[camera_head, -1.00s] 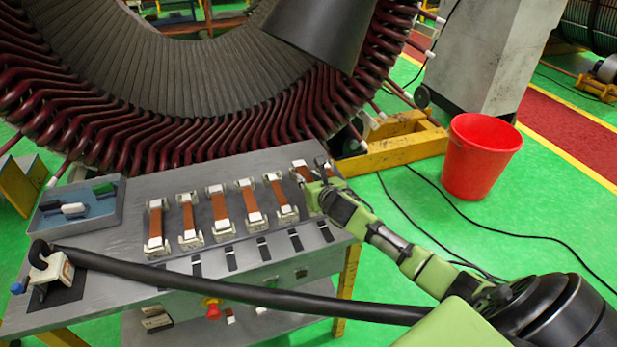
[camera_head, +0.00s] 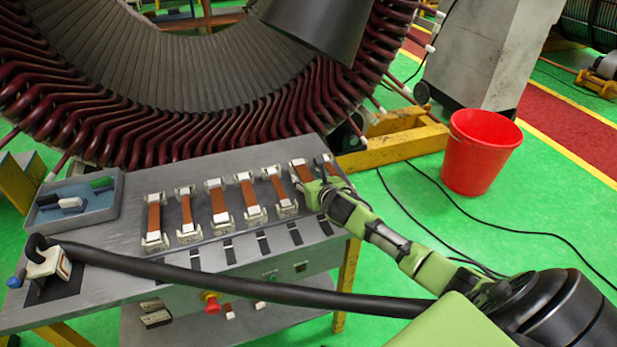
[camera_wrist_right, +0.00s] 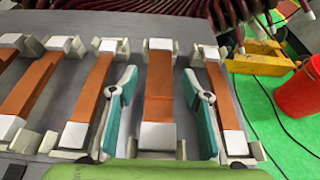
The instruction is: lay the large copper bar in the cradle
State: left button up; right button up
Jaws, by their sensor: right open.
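Several copper bars with white end wraps lie side by side on the grey bench, each resting on pale end blocks. The widest one, the large copper bar (camera_wrist_right: 159,85), is in the middle of the right wrist view, its ends at two end blocks, the cradle (camera_wrist_right: 161,145). My right gripper (camera_wrist_right: 160,112) is open, its teal fingers on either side of this bar with small gaps showing. In the head view my right gripper (camera_head: 316,190) is at the bench's right end, partly covering the last bars. My left gripper is out of view.
A narrower bar (camera_wrist_right: 222,90) lies close to the right finger and another (camera_wrist_right: 92,88) close to the left. The stator (camera_head: 200,130) stands behind; a red bucket (camera_head: 480,150) stands right.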

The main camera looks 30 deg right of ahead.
jog(key=v, duration=1.2)
jog(key=shift+a+r, duration=0.1)
jog(key=s+a+f+m+g+y, duration=0.1)
jog(key=s+a+f+m+g, duration=0.25)
jog(key=s+a+m, duration=0.55)
jog(key=s+a+f+m+g+y, duration=0.1)
jog(key=s+a+f+m+g, duration=0.25)
jog(key=s+m, duration=0.8)
jog(key=s+a+f+m+g+y, duration=0.1)
jog(key=s+a+f+m+g, duration=0.2)
jog(key=s+a+f+m, duration=0.55)
notch_tip(320, 180, down, 22)
jog(key=s+d+m+b, duration=0.1)
jog(key=s+m+b, duration=0.1)
jog(key=s+d+f+g, duration=0.1)
jog(key=s+f, duration=0.8)
jog(key=s+d+f+g+b, duration=0.1)
jog(key=s+d+f, duration=0.1)
jog(key=s+f, duration=0.7)
jog(key=shift+d+f, duration=0.3)
jog(key=shift+f, duration=0.15)
